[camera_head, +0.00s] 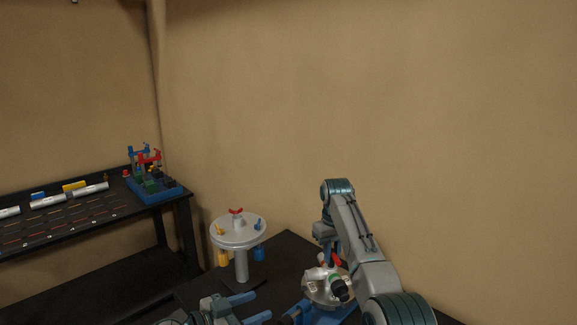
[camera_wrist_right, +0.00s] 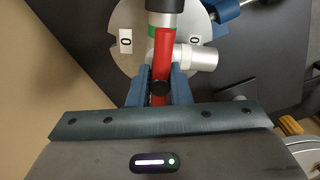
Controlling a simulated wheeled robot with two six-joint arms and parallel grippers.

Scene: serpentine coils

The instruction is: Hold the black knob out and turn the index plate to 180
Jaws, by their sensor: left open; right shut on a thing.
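The index plate (camera_head: 318,291) is a pale metal disc at the lower middle of the head view. In the right wrist view the plate (camera_wrist_right: 116,62) shows two white labels, each reading 0. My right gripper (camera_wrist_right: 160,75) is shut on a red bar (camera_wrist_right: 162,55) joined to that end. My left gripper (camera_head: 269,304) is open and empty, left of the plate, its blue fingers pointing right.
A grey round stand (camera_head: 240,240) with a red top knob rises left of the plate. A dark shelf (camera_head: 60,236) at the left holds pale rods and a blue rack (camera_head: 155,192). The tan wall is close behind. A silver cylinder (camera_wrist_right: 198,57) lies beside the red bar.

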